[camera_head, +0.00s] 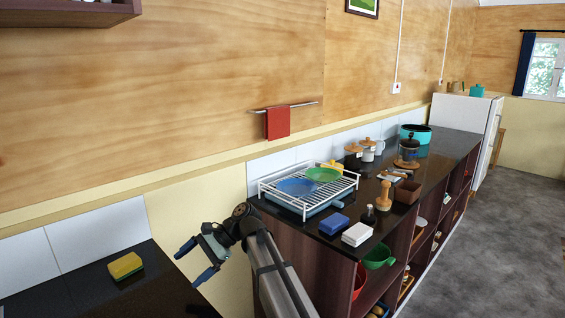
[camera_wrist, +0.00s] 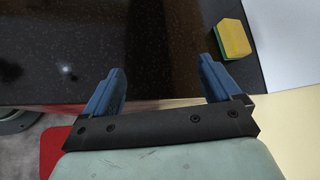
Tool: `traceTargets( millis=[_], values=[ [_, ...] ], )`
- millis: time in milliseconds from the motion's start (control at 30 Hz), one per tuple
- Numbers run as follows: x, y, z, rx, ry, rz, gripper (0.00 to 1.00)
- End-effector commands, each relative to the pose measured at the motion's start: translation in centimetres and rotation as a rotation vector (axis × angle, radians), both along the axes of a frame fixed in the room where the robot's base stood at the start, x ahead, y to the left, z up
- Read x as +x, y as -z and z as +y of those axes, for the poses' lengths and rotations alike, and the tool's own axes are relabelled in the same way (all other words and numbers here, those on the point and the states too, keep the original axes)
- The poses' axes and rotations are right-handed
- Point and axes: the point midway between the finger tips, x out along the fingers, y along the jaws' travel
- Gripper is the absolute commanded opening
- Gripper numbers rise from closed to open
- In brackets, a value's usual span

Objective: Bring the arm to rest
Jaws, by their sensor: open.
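My gripper (camera_head: 194,262) is open and empty in the head view, in the gap between the left black counter and the long counter. Its blue fingers point left, towards the left counter. In the wrist view my gripper (camera_wrist: 160,80) shows two blue fingers spread apart with nothing between them, over the dark counter edge. A yellow and green sponge (camera_head: 126,265) lies on the left counter, apart from the fingers. The sponge also shows in the wrist view (camera_wrist: 233,38), to the right of the right finger.
The left counter (camera_head: 60,295) is otherwise bare. The long counter (camera_head: 445,150) holds a white dish rack (camera_head: 345,186) with plates, a blue block (camera_head: 334,224), a white block (camera_head: 357,234), jars and a teal pot (camera_head: 416,133). Its right side has open shelves. Grey floor (camera_head: 500,240) is free at right.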

Motion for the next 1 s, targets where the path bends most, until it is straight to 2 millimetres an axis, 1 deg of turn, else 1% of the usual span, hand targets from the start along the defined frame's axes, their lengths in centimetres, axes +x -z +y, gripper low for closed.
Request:
traceTargets(
  millis=[33,100,133,267,433,500,567,600,667,700,767,800,867,900,1000],
  values=[
    [1.3,1.2,-1.6,0.008,0.04,0.023,0.91],
    [2.0,3.5,-3.2,0.003,0.071,0.032,0.91],
    [2.1,4.5,-3.7,-0.003,0.078,0.032,0.91],
    [2.1,9.0,-5.8,-0.041,0.093,0.016,0.91],
    [1.2,15.6,-8.8,-0.106,0.093,-0.014,0.91],
    [0.6,18.4,-10.3,-0.137,0.089,-0.026,0.91],
    [0.0,20.8,-11.5,-0.163,0.084,-0.037,0.91],
    [-0.5,22.4,-12.4,-0.181,0.078,-0.044,0.91],
    [-1.2,24.7,-13.7,-0.207,0.07,-0.053,0.91],
    [-1.8,26.1,-14.5,-0.224,0.064,-0.059,0.91],
    [-2.7,28.3,-15.8,-0.249,0.051,-0.067,0.91],
    [-3.3,29.7,-16.7,-0.267,0.043,-0.072,0.91],
    [-4.3,31.7,-18.1,-0.292,0.029,-0.08,0.91],
    [-5.1,33.1,-18.9,-0.307,0.017,-0.084,0.91],
    [-7.1,36.2,-21.1,-0.347,-0.013,-0.095,0.91]
  ],
)
